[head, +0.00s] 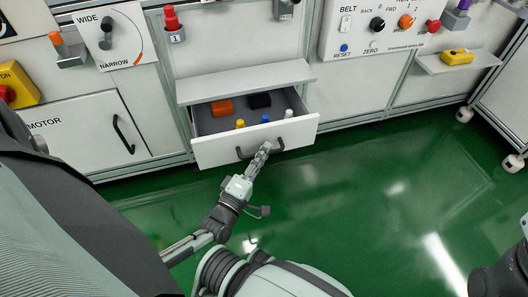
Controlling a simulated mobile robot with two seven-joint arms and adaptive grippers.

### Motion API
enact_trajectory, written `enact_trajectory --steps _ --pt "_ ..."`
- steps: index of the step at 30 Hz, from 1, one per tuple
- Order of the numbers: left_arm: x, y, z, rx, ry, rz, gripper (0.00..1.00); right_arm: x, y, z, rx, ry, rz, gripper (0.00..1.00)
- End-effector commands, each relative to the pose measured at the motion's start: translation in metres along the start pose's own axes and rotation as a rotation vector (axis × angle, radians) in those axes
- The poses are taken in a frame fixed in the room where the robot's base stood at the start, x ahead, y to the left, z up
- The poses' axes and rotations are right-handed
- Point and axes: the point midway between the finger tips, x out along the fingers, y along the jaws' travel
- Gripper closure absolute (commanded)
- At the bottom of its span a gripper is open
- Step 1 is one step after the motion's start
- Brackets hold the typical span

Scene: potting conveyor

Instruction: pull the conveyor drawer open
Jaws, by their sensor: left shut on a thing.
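The conveyor drawer (298,133) is pulled out from the white cabinet front, and its inside shows. Its dark handle (279,145) runs across the front panel. My left gripper (263,149) is at the handle, its fingers closed on it near the middle. The fingers hide part of the handle. In the drawer lie an orange block (222,108), a black block (260,101) and several small pieces with yellow, blue and white tops. My right gripper is not in view; only a dark part of my right arm shows at the lower right.
A shelf (247,83) juts out just above the drawer. A motor door (85,137) with a black handle is at the left. The belt control panel (375,28) is at the upper right, beside a ledge with a yellow object (457,56). The green floor in front is clear.

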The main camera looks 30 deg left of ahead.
Motion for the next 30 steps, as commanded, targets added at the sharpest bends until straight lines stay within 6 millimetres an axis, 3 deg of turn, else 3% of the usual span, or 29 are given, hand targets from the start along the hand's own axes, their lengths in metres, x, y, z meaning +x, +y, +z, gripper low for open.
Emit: enact_trajectory --steps 8,9,14,24,30 --pt "0.0 0.0 0.0 0.0 0.001 0.001 1.0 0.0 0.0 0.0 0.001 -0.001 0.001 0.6" --pt "0.0 0.0 0.0 0.0 0.001 0.001 0.87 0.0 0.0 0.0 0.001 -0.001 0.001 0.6" --pt "0.0 0.0 0.0 0.0 0.001 0.001 0.69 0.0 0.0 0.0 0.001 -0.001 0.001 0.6" --pt "0.001 0.004 -0.001 -0.001 0.0 0.0 0.69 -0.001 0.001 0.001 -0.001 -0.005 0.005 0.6" --pt "0.004 0.035 -0.005 -0.003 0.003 0.005 0.69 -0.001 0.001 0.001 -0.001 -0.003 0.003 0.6"
